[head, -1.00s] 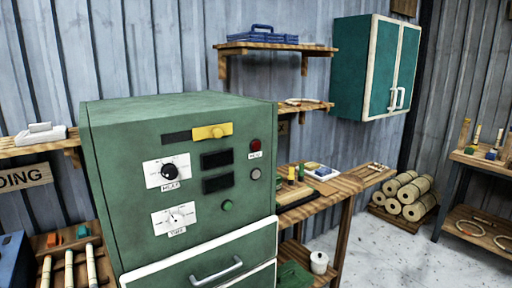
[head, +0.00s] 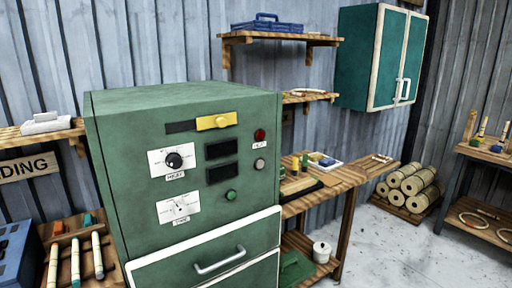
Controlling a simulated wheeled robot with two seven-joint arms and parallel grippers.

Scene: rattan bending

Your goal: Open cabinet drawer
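A green machine cabinet (head: 150,215) fills the centre left of the head view. Its front carries knobs, dark displays, a yellow latch-like part and buttons. Below the panel is a white-edged green drawer (head: 178,272) with a grey bar handle (head: 219,262); the drawer looks shut, and the bottom of the picture cuts it off. A green wall cabinet (head: 384,58) with two white-framed doors and white handles hangs at the upper right, its doors shut. Neither of my grippers shows in this view.
A wooden workbench (head: 340,178) with small items stands right of the machine. Wall shelves (head: 275,37) hang above it. Rattan rolls (head: 408,186) lie at the back right, beside another table (head: 485,154). The grey floor (head: 400,255) at the lower right is clear.

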